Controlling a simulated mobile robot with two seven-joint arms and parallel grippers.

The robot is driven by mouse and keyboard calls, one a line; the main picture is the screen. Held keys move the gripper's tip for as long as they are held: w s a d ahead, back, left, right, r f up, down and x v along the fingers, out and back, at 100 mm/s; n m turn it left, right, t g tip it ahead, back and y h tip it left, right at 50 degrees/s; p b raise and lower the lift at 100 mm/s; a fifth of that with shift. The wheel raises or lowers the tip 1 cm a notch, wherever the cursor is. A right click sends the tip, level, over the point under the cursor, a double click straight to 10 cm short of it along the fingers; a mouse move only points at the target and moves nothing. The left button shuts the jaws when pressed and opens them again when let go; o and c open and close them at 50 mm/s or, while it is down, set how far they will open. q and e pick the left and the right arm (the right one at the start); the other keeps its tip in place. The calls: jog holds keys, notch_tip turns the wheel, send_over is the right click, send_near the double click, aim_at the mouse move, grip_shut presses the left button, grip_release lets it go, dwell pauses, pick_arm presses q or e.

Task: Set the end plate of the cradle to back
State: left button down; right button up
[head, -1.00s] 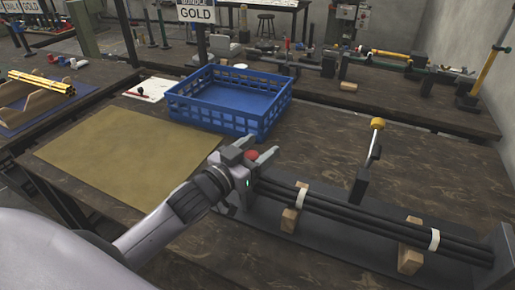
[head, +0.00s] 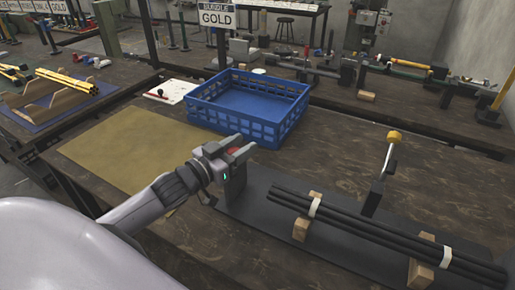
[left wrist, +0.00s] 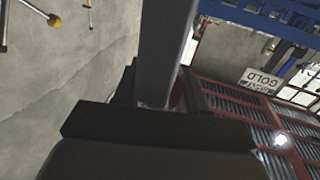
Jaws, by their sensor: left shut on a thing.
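The cradle (head: 262,225) is a long dark base holding a bundle of black rods (head: 385,235) on wooden blocks, with white bands around the rods. Its end plate (head: 236,184) is a dark upright block at the left end, apart from the rods' near ends with a gap between. My left gripper (head: 232,151) is at the top of the end plate, shut on its red knob (head: 236,152). In the left wrist view, a sliver of red (left wrist: 177,96) shows beside a grey bar; the rest is hidden. My right gripper is not in view.
A lever with a yellow knob (head: 394,136) rises behind the rods. A blue crate (head: 215,124) stands behind my left gripper, near a tan mat (head: 115,150). A "GOLD" sign (head: 216,19) is beyond. Bare tabletop lies between crate and cradle.

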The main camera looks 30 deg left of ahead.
pick_arm(q)
jog(key=shift+a, duration=0.25)
jog(key=c, duration=0.7)
grip_release()
jog(key=shift+a, duration=0.1)
jog(key=shift+s, duration=0.55)
jog(key=v, duration=0.6)
jog(key=shift+s, duration=0.1)
